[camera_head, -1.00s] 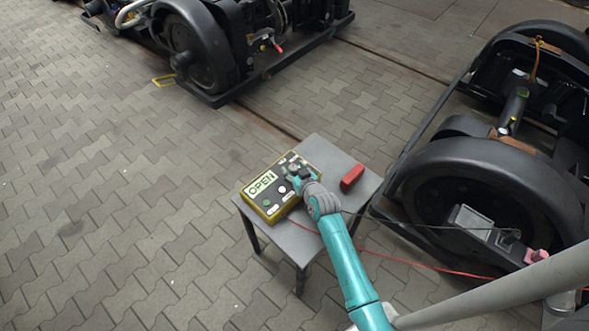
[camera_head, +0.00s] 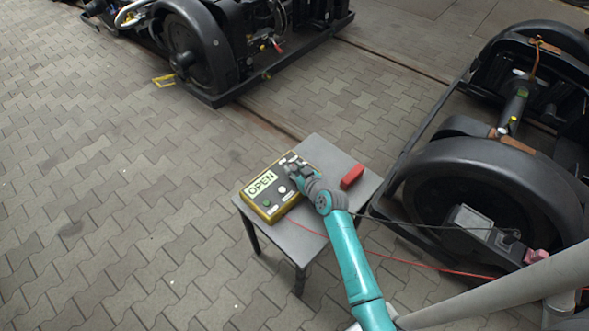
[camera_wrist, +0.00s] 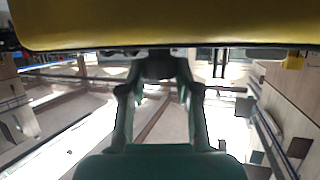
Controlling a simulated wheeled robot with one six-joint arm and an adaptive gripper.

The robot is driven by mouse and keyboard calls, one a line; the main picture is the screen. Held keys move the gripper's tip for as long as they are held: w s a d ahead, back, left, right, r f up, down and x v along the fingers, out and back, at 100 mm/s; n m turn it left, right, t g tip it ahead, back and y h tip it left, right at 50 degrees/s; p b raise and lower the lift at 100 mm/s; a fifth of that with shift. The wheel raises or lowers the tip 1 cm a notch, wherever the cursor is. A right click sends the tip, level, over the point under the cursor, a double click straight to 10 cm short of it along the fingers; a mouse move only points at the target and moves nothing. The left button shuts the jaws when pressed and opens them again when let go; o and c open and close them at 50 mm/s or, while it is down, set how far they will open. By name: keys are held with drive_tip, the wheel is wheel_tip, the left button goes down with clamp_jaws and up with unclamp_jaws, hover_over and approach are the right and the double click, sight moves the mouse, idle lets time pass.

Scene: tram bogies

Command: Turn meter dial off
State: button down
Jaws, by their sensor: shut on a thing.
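The meter (camera_head: 268,201) is a yellow-edged box with a dark face, lying on a small grey table. Its screen (camera_head: 262,183) reads OPEN, and green and white buttons sit below the screen. My gripper (camera_head: 294,170) is at the meter's upper right part, where the dial is; the fingers and wrist hide most of the dial. In the wrist view the yellow side of the meter (camera_wrist: 160,25) fills the top, and the gripper's fingers (camera_wrist: 160,68) come together under its edge. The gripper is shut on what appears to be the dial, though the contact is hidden.
A red block (camera_head: 352,176) lies on the grey table (camera_head: 318,237), right of the meter. A red cable (camera_head: 400,258) and a dark cable run right to a bogie (camera_head: 475,190). Another bogie (camera_head: 200,50) stands at the back left. The paved floor at left is clear.

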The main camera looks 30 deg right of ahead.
drive_tip(key=shift+w+d+n+g+y, duration=0.1)
drive_tip(key=shift+d+n+g+y, duration=0.15)
drive_tip(key=shift+n+y, duration=1)
drive_tip(key=shift+d+n+g+y, duration=0.1)
drive_tip(key=shift+n+g+y, duration=0.15)
drive_tip(key=shift+n+y, duration=0.95)
drive_tip(key=shift+n+g+y, duration=0.8)
drive_tip(key=shift+n+y, duration=0.55)
drive_tip(key=shift+y, duration=0.4)
drive_tip(key=c, duration=0.8)
unclamp_jaws()
drive_tip(key=shift+d, duration=0.1)
drive_tip(key=v, duration=1.2)
drive_tip(key=shift+w, duration=0.1)
